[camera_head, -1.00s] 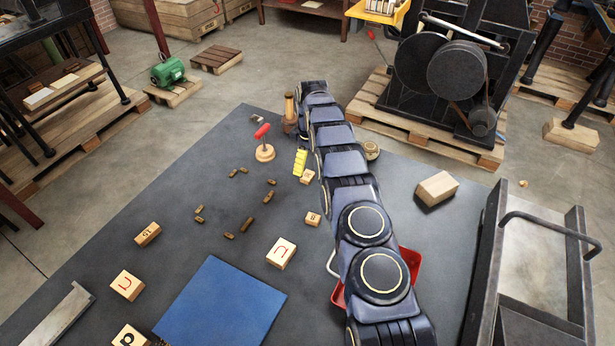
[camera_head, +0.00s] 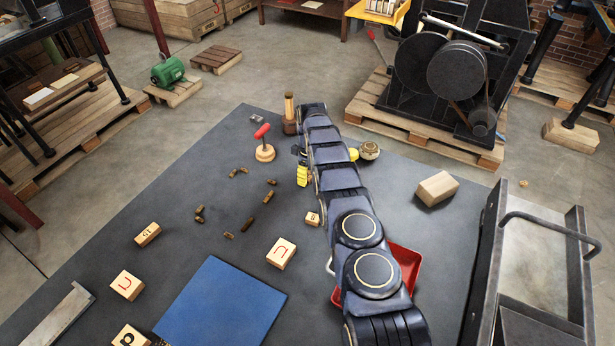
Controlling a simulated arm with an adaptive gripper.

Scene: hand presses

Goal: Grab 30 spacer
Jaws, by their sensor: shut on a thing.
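My gripper (camera_head: 303,172) is on the dark mat beyond the middle, mostly covered by my own arm. A yellow part of it shows left of the arm and a smaller yellow part shows to the right. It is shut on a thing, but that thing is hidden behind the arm. No block with a readable 30 is in view. A small wooden block (camera_head: 313,218) with a dark mark lies nearer, just left of my arm. Another wooden block (camera_head: 147,234), seemingly marked 15, lies at the left of the mat.
A red-handled tool (camera_head: 264,143) and a wooden-topped post (camera_head: 290,115) stand near the gripper. A brass round piece (camera_head: 369,150) is just right. Small brown pieces (camera_head: 249,224) lie scattered. A red tray (camera_head: 405,265) is partly under my arm; a plain block (camera_head: 437,188) lies right.

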